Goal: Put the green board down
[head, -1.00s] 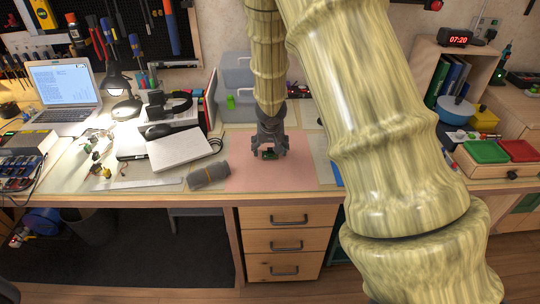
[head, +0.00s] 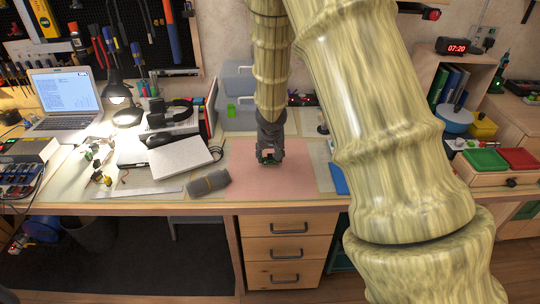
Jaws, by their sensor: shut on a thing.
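My gripper (head: 269,155) points down over the pink mat (head: 290,181) on the workbench. It is shut on the small green board (head: 267,158), which shows between its fingertips. The board is at or just above the mat; I cannot tell whether it touches. The gripper's fingers hide part of the board.
A grey roll (head: 209,183) lies left of the mat. A white box-like item (head: 180,158), a headset and a lit lamp stand further left, near a laptop (head: 64,97). A blue item (head: 339,179) lies right of the mat, partly behind my arm. The mat around my gripper is clear.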

